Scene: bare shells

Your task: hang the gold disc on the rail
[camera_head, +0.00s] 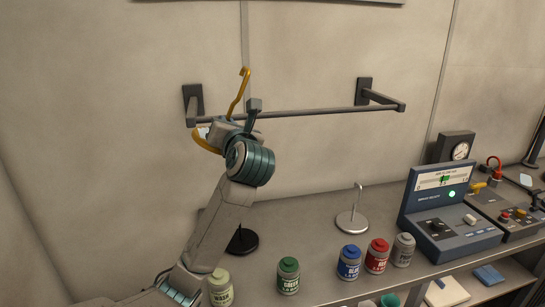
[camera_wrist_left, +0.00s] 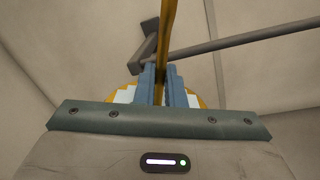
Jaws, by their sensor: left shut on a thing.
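The gold disc (camera_head: 206,143) shows only as a curved yellow edge behind my left gripper, with its yellow stem and hook (camera_head: 238,92) rising above. My left gripper (camera_head: 234,124) is shut on the stem and holds it near the left end of the rail. The dark rail (camera_head: 300,113) runs along the wall on two brackets. The hook's top is above the rail in the picture; I cannot tell its depth gap. In the left wrist view the stem (camera_wrist_left: 168,35) stands between the fingers (camera_wrist_left: 166,84) and crosses before the rail (camera_wrist_left: 250,39). My right gripper is out of view.
On the bench below are a black disc (camera_head: 243,242), a silver disc with an upright hook (camera_head: 352,223) and several labelled jars (camera_head: 288,276). The rail's middle and right stretch is bare.

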